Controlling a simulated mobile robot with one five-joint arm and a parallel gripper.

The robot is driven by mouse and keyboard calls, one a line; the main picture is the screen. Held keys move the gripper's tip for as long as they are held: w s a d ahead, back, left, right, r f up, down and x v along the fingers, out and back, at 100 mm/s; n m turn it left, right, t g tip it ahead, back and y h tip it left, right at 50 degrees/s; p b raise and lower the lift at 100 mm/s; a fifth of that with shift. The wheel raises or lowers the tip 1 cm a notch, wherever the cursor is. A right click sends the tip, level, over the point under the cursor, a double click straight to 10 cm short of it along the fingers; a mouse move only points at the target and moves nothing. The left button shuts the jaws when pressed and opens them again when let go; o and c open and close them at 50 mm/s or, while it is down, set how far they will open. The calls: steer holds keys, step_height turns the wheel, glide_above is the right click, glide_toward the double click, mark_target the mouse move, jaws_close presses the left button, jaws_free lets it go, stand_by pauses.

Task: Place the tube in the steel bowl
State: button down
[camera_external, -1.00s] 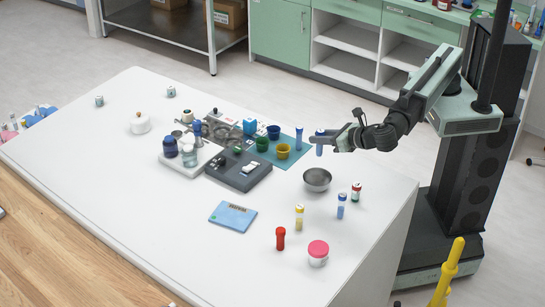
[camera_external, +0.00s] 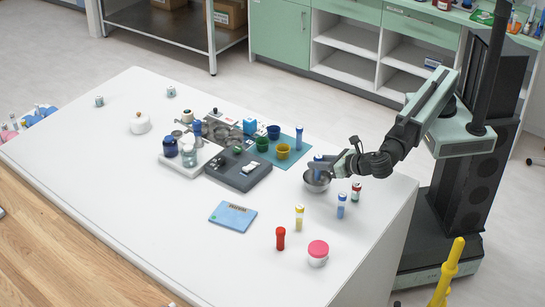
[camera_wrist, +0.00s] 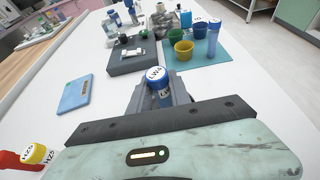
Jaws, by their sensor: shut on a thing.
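The bowl cannot be made out in the wrist view.
Capped vials in blue (camera_external: 341,206), yellow (camera_external: 299,217) and red (camera_external: 280,238) stand in front of the bowl, with a pink-lidded jar (camera_external: 318,253). Behind it, another blue tube (camera_external: 299,138) and a yellow cup (camera_external: 283,151) stand on a teal mat (camera_external: 292,160). The table's left front is clear.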

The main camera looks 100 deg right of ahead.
steer(key=shift+f, duration=0.5)
steer(key=shift+r, duration=0.1)
steer(key=c, duration=1.1)
jaws_free()
step_height(320, 180, up, 7)
steer(key=p, duration=0.7)
steer(key=shift+r, duration=0.2)
steer(key=shift+f, duration=0.25)
